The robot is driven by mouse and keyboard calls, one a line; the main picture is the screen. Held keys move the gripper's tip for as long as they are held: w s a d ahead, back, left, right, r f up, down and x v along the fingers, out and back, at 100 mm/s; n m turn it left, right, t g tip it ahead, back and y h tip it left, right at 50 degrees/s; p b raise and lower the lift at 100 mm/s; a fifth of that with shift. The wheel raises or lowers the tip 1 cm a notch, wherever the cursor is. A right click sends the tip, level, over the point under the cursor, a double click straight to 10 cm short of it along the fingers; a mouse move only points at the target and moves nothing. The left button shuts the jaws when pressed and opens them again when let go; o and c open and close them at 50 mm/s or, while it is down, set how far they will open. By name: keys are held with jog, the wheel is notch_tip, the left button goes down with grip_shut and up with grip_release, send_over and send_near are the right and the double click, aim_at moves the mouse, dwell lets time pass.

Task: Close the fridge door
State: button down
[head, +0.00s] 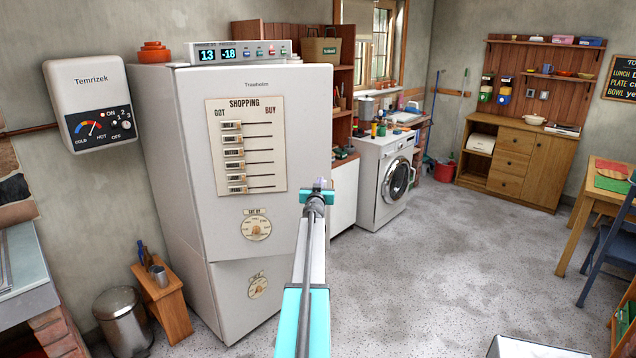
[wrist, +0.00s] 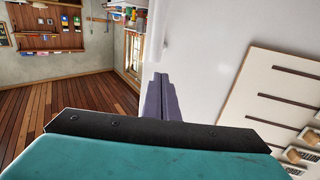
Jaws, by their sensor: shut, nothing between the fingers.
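The white fridge (head: 155,150) stands at the left, with its upper door (head: 305,110) facing me and a smaller lower door (head: 235,290) below. I cannot tell whether a narrow gap remains at the upper door. My gripper (head: 319,186) is shut and empty in front of the upper door's right side. In the wrist view its fingers (wrist: 158,90) lie together beside the white door surface (wrist: 205,60). Whether they touch it is unclear. My arm hides the lower right part of the fridge front.
A shopping board (head: 246,145) is on the upper door. A display box (head: 240,52) and orange dishes (head: 154,52) sit on top.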

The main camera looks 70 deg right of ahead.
jog(key=s+a+b, duration=0.1)
jog(key=s+a, duration=0.2)
jog(key=a, duration=0.3)
jog(key=shift+s+a, duration=0.15)
jog(key=shift+s, duration=0.25)
dwell(0.3)
